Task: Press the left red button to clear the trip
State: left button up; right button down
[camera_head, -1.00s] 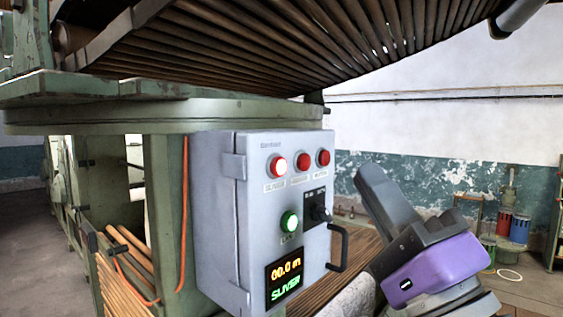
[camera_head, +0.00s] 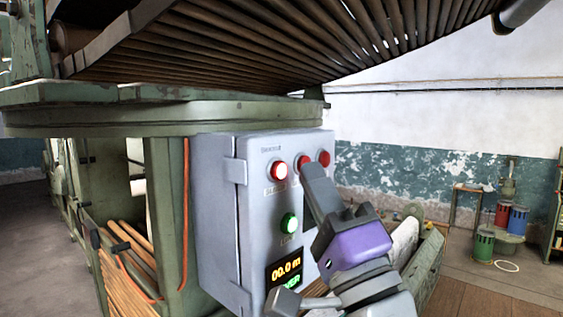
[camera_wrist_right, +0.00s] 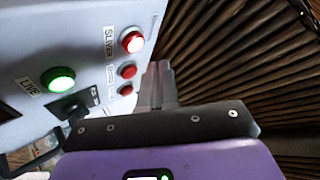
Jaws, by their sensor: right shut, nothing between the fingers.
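The left red button (camera_head: 279,171) is at the top left of the grey control box (camera_head: 215,200) and glows brightly. In the right wrist view it is the lit red button (camera_wrist_right: 132,41) beside the SLIVER label. My right gripper (camera_head: 309,170) is shut and empty, its tip in front of the panel just right of that button. In the right wrist view its closed fingertips (camera_wrist_right: 158,68) are right of and below the lit button, apart from it in the picture. The middle red button (camera_head: 304,161) is partly hidden by the fingers. My left gripper is not in view.
A right red button (camera_head: 324,158) and a lit green button (camera_head: 289,223) are on the same panel. Brown slats (camera_head: 230,45) slope overhead. Coloured cans (camera_head: 517,219) stand far right.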

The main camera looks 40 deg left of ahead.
jog(key=shift+a, duration=0.7)
jog(key=shift+w+a+t, duration=0.1)
jog(key=shift+a+t, duration=0.05)
jog(key=shift+t, duration=0.15)
dwell(1.3)
jog(key=shift+a, duration=0.3)
jog(key=shift+a, duration=0.5)
dwell(0.7)
dwell(0.4)
jog(key=shift+d+f+b, duration=0.1)
jog(key=shift+d+b, duration=0.3)
jog(key=shift+d, duration=0.5)
